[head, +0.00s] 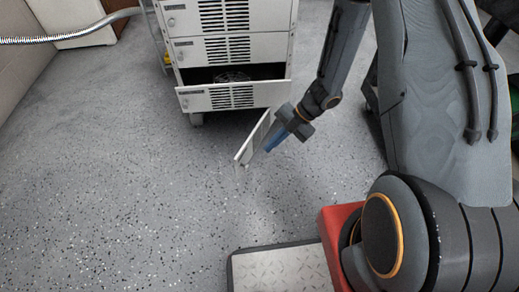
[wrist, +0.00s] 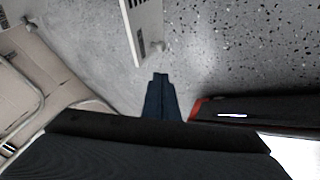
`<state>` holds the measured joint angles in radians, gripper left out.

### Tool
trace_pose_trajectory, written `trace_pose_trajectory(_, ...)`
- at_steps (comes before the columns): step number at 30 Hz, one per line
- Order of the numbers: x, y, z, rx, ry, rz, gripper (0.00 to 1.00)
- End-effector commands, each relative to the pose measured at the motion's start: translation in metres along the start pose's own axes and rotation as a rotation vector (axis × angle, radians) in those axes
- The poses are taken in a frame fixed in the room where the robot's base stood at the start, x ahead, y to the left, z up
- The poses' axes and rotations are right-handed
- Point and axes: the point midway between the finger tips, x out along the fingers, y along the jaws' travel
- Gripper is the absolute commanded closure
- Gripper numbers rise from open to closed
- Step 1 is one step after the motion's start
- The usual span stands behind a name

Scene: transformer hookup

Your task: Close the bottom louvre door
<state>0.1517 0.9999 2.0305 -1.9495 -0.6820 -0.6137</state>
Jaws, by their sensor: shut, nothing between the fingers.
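The bottom louvre door (head: 256,138) stands swung out from the lower right of the white cabinet (head: 186,52), seen nearly edge-on in the head view. In the wrist view the white panel (wrist: 143,24) shows dark slots and a small knob at its lower end. My gripper (head: 270,147) is shut, its blue fingers pointing down on the right side of the door. In the wrist view its fingertips (wrist: 160,77) lie just below the door's end, with a small gap in the picture. Whether it touches the door cannot be told.
A louvred front (head: 232,96) lies below a dark opening with a round fan-like part (head: 233,75). More louvred panels are above. A corrugated hose (head: 70,38) runs at upper left. A metal tread plate (head: 283,269) is in front. The speckled floor left of the door is clear.

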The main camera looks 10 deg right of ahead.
Motion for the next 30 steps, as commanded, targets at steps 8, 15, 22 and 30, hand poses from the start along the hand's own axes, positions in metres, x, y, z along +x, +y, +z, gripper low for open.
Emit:
trace_pose_trajectory(8, 0.053, -0.001, 0.001, 0.002, 0.001, -0.002, 1.0)
trace_pose_trajectory(15, 0.096, 0.002, 0.002, 0.0, -0.002, -0.001, 1.0)
trace_pose_trajectory(22, 0.106, 0.029, 0.001, 0.0, -0.003, 0.0, 1.0)
trace_pose_trajectory(30, 0.108, 0.036, 0.0, 0.003, -0.003, 0.0, 1.0)
